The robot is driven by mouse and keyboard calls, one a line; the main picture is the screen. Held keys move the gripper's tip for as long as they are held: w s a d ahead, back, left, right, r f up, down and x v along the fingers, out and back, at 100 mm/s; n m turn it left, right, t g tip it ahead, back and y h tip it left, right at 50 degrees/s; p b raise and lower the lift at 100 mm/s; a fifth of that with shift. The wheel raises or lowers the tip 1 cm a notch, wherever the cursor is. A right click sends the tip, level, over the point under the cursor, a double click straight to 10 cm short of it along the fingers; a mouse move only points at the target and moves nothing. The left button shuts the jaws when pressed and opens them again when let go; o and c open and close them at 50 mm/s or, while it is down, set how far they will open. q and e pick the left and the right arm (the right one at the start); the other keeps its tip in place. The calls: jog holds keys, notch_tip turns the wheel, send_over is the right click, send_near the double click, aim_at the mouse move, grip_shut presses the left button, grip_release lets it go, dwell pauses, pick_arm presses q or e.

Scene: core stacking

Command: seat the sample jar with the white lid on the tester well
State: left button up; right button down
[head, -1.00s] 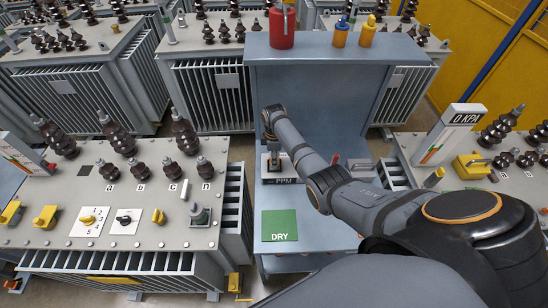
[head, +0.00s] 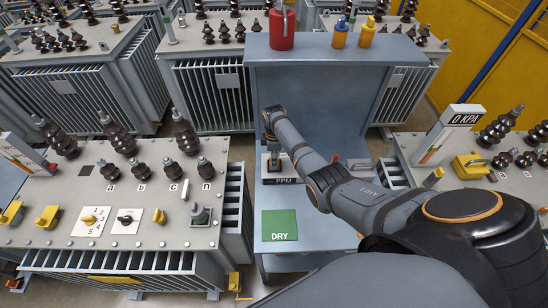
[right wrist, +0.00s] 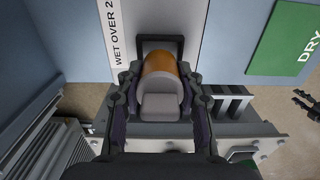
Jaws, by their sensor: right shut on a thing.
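The sample jar (right wrist: 160,65) shows in the right wrist view as an amber body with a pale, grey-white lid (right wrist: 160,106). My right gripper (right wrist: 160,100) is shut on it, one finger on each side. The jar overlaps the dark square frame of the tester well (right wrist: 179,43); I cannot tell whether it rests in it. In the head view my right gripper (head: 272,150) points down just above the tester (head: 283,181) marked PPM, and the jar is too small and hidden to make out.
A green DRY mat (head: 279,225) lies in front of the tester on the blue bench (head: 320,240). A transformer (head: 120,195) with bushings stands close on the left.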

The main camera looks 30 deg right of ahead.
jog(key=shift+f+b, duration=0.85)
jog(key=shift+f, duration=0.2)
jog(key=c, duration=0.8)
grip_release()
notch_tip(320, 180, up, 12)
jog(key=shift+r, duration=0.1)
